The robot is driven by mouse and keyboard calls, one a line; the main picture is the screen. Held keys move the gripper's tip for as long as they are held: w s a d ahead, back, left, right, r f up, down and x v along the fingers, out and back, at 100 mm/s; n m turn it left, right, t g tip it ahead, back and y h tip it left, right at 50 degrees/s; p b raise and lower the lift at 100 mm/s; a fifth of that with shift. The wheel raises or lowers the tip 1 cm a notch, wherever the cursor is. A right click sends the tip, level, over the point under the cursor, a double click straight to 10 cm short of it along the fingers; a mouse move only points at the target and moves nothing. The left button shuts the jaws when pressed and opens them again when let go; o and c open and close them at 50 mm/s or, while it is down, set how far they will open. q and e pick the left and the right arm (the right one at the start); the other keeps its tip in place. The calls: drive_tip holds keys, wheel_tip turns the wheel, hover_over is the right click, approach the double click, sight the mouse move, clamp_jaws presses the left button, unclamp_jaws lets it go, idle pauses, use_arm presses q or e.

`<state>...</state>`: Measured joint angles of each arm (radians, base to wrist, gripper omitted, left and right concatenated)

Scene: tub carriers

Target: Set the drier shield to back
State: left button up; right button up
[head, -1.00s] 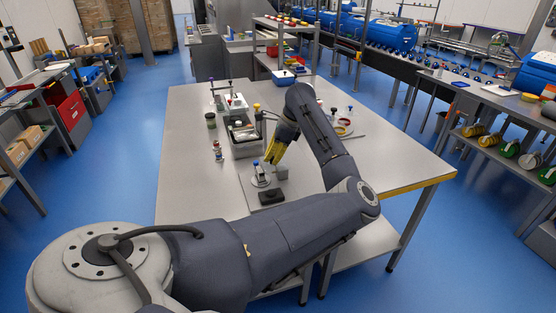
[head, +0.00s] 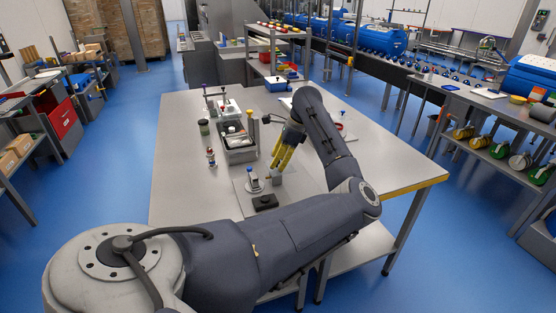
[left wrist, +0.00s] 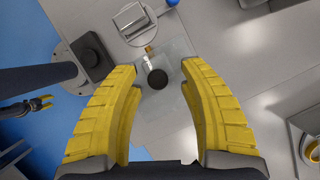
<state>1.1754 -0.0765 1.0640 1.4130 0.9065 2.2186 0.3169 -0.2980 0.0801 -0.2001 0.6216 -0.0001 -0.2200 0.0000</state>
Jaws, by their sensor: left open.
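My left gripper (head: 278,166) is above the small station on the table, fingers pointing down, open and empty. In the left wrist view, its yellow fingers (left wrist: 169,68) stand on either side of a clear plate (left wrist: 180,50), which looks like the drier shield. A dark round knob (left wrist: 157,78) and a small brass fitting (left wrist: 149,50) show between the fingers, and I see no contact. A grey metal block (left wrist: 132,20) stands beside them, also in the head view (head: 277,180). Which way the shield is set is unclear.
A round-based stand (head: 254,184) and a black box (head: 265,202) are close to the left gripper. A grey tray (head: 240,154) with items, a dark jar (head: 204,127) and a small bottle (head: 211,157) stand farther left. The table's right side is mostly clear.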

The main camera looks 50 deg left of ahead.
use_arm(q)
drive_tip(key=v, duration=1.2)
drive_tip(key=shift+a, duration=0.1)
idle(0.4)
